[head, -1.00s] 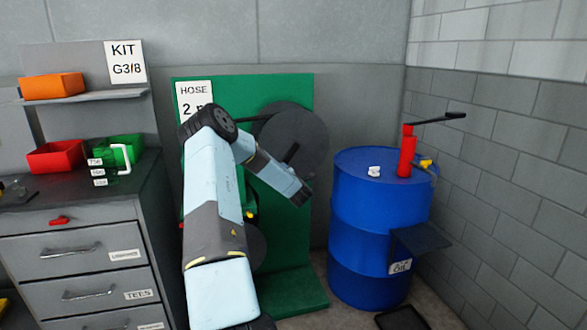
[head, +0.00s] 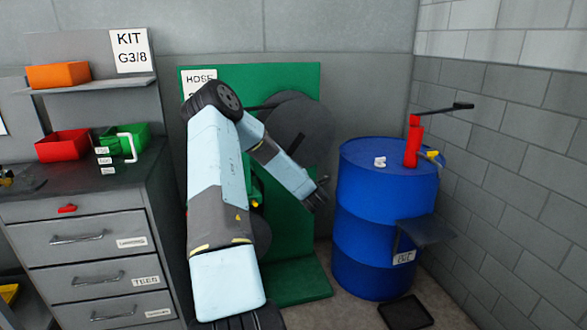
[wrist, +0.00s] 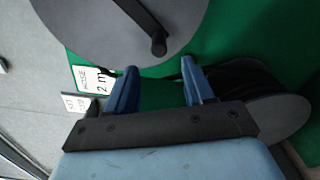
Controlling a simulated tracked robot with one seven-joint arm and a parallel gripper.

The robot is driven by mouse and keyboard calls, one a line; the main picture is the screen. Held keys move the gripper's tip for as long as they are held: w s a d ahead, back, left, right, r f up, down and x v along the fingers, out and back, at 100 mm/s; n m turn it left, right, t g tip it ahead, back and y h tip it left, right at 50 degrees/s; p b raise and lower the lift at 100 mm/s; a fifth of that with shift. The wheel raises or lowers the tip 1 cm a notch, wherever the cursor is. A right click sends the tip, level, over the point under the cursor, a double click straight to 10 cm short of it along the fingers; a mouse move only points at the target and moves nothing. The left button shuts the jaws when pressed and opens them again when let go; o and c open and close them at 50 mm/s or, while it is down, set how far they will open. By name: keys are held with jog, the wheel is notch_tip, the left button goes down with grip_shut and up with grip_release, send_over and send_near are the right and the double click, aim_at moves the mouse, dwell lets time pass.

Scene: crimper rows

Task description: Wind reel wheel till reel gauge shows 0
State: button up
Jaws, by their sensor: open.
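The reel wheel, a dark grey disc (head: 310,122), is mounted on the green panel (head: 250,78), partly behind my arm. In the wrist view the wheel (wrist: 90,30) fills the top, with a black crank arm ending in a rounded knob (wrist: 158,44). My gripper (head: 322,190) is in front of the panel's right edge, below the wheel. In the wrist view my gripper (wrist: 157,74) is open and empty, its blue fingers just below the knob and apart from it. The white gauge card (wrist: 92,79) reads "HOSE 2 m"; its lower part is hidden in the head view.
A hose drum (wrist: 250,95) with a grey flange sits right of my fingers. A blue barrel (head: 375,225) with a red pump (head: 413,145) stands close right of my gripper. A drawer cabinet (head: 85,235) is at left. A black tray (head: 406,313) lies on the floor.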

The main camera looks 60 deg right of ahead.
jog(key=shift+v, duration=1.6)
